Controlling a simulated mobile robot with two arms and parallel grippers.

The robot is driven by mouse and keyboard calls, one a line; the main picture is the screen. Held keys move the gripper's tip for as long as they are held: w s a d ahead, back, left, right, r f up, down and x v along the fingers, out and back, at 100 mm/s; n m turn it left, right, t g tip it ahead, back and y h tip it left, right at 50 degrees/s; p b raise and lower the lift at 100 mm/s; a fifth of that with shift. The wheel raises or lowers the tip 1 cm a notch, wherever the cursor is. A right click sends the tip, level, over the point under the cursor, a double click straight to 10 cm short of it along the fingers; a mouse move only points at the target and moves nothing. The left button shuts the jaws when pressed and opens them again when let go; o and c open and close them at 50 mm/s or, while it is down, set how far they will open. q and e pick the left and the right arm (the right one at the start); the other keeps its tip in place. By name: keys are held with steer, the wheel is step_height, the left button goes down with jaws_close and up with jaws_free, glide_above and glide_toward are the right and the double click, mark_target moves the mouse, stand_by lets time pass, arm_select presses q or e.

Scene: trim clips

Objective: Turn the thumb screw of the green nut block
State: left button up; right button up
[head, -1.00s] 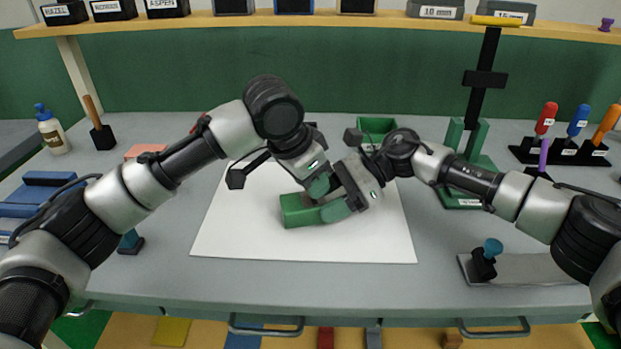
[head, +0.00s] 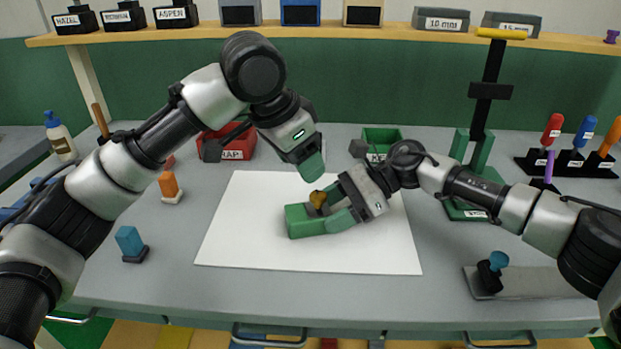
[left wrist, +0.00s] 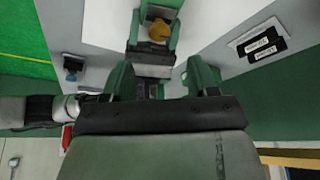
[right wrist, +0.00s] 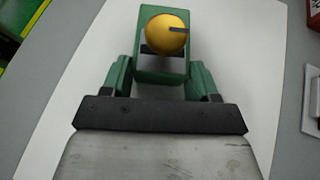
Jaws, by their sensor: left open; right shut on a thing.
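The green nut block (head: 305,222) lies on the white sheet in the head view, and it shows in the right wrist view (right wrist: 150,72). Its thumb screw (head: 318,199) has a round yellow head with a dark slot or mark, clear in the right wrist view (right wrist: 167,34). My right gripper (head: 335,212) is shut on the block from the right, a finger on each side. My left gripper (head: 312,168) is open and empty above the screw, apart from it. The yellow screw head (left wrist: 159,30) lies beyond its fingers in the left wrist view.
The white sheet (head: 250,245) is mostly bare around the block. A red bin (head: 236,142) and a green bin (head: 381,137) stand behind it. Orange (head: 169,186) and blue (head: 130,243) clips stand at left. A grey plate with a blue-knobbed piece (head: 497,262) lies at right.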

arm_select(q)
steer(key=v, duration=0.4)
arm_select(e)
steer(key=o, duration=0.8)
